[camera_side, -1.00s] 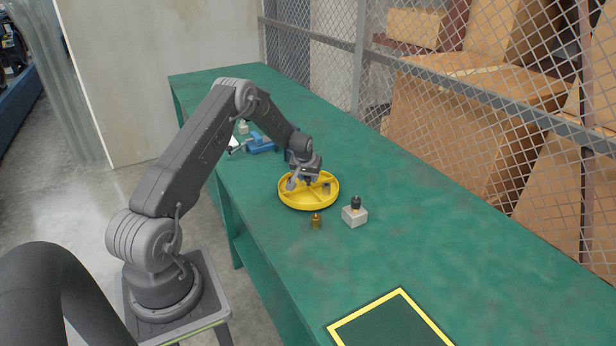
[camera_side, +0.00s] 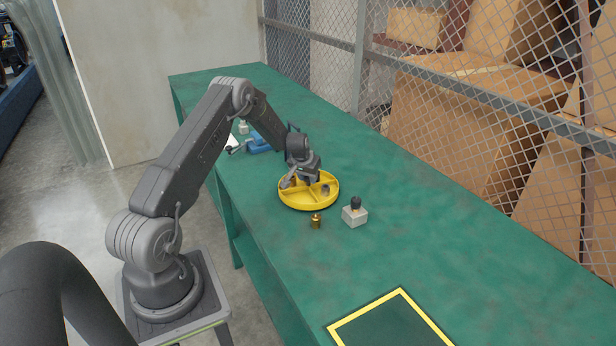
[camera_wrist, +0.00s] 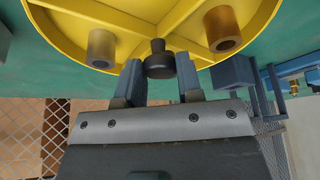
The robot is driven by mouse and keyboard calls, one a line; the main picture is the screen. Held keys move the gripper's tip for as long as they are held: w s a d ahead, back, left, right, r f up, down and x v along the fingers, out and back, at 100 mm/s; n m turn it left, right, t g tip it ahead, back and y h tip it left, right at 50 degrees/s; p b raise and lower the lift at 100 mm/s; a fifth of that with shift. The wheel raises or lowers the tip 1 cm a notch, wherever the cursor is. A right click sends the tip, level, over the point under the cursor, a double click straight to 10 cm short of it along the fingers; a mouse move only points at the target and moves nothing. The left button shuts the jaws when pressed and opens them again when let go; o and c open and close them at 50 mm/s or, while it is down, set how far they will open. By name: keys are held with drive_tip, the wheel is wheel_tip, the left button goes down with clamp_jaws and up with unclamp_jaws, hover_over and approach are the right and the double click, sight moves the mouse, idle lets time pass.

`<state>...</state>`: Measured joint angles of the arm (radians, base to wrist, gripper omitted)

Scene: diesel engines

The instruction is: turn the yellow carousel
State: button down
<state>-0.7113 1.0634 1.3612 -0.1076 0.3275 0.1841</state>
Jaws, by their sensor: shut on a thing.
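The yellow carousel (camera_side: 311,205) is a round, divided tray lying on the green bench. It also fills the top of the wrist view (camera_wrist: 65,28). My gripper (camera_side: 308,178) is over its middle, and in the wrist view its two fingers (camera_wrist: 159,80) are shut on a dark knob (camera_wrist: 159,58) where the dividers meet. Two hollow cylinders stand in compartments: a tan one (camera_wrist: 101,48) left of the knob and a brown one (camera_wrist: 222,28) right of it. In the side view my gripper partly hides the carousel's far side and the knob.
A brass piece (camera_side: 316,221) and a pale block with a black knob (camera_side: 355,215) stand close in front of the carousel. A yellow-bordered square (camera_side: 392,322) marks the near bench. A mesh fence runs along the right.

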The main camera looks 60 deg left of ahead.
drive_tip(key=shift+m+h, duration=0.8)
drive_tip(key=shift+m, duration=1.2)
drive_tip(key=shift+a+m+t+h, duration=0.15)
drive_tip(key=shift+m+h, duration=0.25)
drive_tip(key=shift+m, duration=0.65)
drive_tip(key=shift+a+m+t+h, duration=0.1)
drive_tip(key=shift+m+t+h, duration=0.25)
drive_tip(key=shift+m, duration=0.7)
drive_tip(key=shift+m+g+h, duration=0.3)
drive_tip(key=shift+m+h, duration=0.45)
drive_tip(key=shift+m, duration=1.15)
drive_tip(key=shift+m+g+h, duration=0.4)
drive_tip(key=shift+m+h, duration=0.1)
drive_tip(key=shift+m, duration=1.1)
drive_tip(key=shift+a+m, duration=0.1)
drive_tip(key=shift+m, duration=0.4)
drive_tip(key=c, duration=0.8)
unclamp_jaws()
